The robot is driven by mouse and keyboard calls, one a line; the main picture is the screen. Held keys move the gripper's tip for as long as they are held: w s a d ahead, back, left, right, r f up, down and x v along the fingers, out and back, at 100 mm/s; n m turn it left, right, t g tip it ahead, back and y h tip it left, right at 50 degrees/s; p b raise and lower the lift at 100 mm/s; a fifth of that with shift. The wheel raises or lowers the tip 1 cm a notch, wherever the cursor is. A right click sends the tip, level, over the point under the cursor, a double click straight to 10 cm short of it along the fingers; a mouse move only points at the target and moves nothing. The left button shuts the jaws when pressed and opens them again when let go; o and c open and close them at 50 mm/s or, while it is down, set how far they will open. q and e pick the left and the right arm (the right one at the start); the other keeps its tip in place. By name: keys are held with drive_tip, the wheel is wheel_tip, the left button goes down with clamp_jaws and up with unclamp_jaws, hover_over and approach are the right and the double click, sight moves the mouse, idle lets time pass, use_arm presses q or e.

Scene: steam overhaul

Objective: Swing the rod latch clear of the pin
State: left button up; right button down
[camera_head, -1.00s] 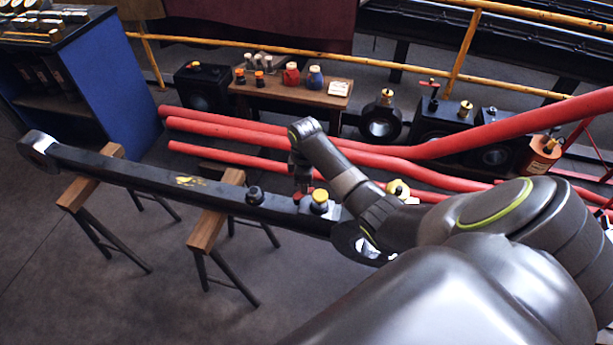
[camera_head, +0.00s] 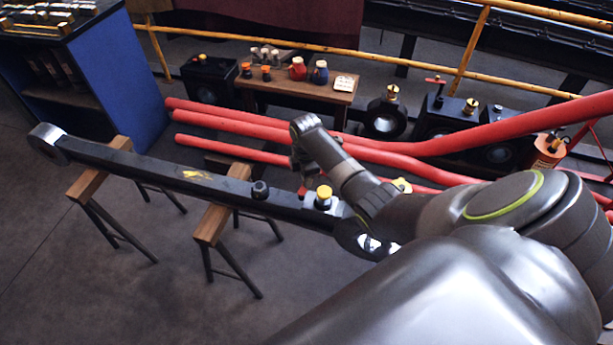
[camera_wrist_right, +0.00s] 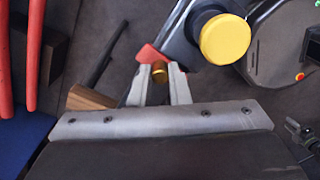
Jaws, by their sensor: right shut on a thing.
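A long dark rod (camera_head: 150,170) lies across two trestles, with a ring at each end. Near its right end it carries a yellow-capped fitting (camera_head: 323,193), large in the right wrist view (camera_wrist_right: 225,39). In the head view the right gripper (camera_head: 302,176) reaches down to the rod, largely hiding the latch. I cannot make out the pin. My left gripper is not in view.
Wooden-topped trestles (camera_head: 222,210) hold the rod. Thick red pipes (camera_head: 240,125) run behind it. Beyond stand a low table (camera_head: 295,90) with small jars, black machine parts and a yellow rail (camera_head: 300,45). A blue cabinet (camera_head: 128,75) is at left. The floor in front is open.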

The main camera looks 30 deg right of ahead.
drive_tip(key=shift+r, duration=0.1)
drive_tip(key=c, duration=1.4)
unclamp_jaws()
drive_tip(key=shift+o, duration=0.2)
wheel_tip(320, 180, up, 17)
drive_tip(key=p, duration=0.1)
drive_tip(key=shift+r, duration=0.2)
